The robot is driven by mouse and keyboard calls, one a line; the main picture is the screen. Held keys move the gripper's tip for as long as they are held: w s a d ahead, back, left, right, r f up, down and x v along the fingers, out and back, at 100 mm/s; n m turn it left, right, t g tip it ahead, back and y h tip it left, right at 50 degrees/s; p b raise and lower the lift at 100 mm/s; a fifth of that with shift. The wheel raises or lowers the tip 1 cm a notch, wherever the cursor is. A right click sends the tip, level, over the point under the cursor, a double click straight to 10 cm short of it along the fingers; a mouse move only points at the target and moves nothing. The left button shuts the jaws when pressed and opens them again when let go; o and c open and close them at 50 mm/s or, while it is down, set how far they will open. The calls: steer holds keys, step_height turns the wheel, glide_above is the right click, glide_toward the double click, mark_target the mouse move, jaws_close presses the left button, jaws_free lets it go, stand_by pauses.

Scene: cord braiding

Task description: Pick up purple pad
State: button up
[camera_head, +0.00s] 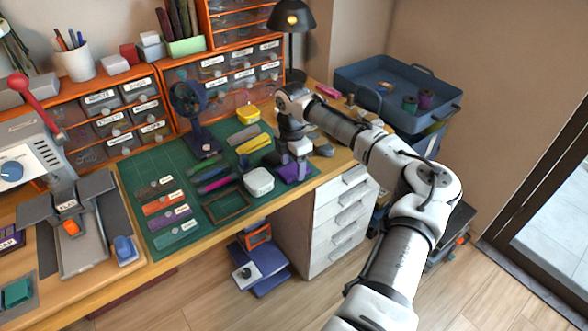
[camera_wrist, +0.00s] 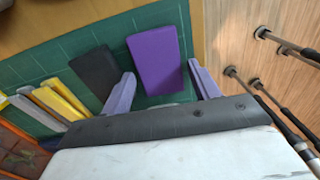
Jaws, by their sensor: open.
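The purple pad (camera_wrist: 157,60) lies flat on the green cutting mat near its edge. It also shows in the head view (camera_head: 294,172), partly hidden under my gripper. My gripper (camera_wrist: 160,88) is open and empty, pointing down over the pad. In the wrist view its two fingertips are on either side of the pad's near end, the left one between the purple pad and a black pad (camera_wrist: 97,70). I cannot tell how far above the mat the fingertips are.
The green cutting mat (camera_head: 130,178) lies on the wooden desk (camera_head: 332,160). A white box (camera_head: 259,182) and several coloured strips lie left of my gripper. A desk lamp (camera_head: 291,18) and orange drawer units stand behind. A blue tray (camera_head: 350,72) is at the back right.

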steer(key=shift+f, duration=0.4)
steer(key=shift+c, duration=0.3)
steer(key=c, duration=0.7)
steer(key=shift+r, duration=0.1)
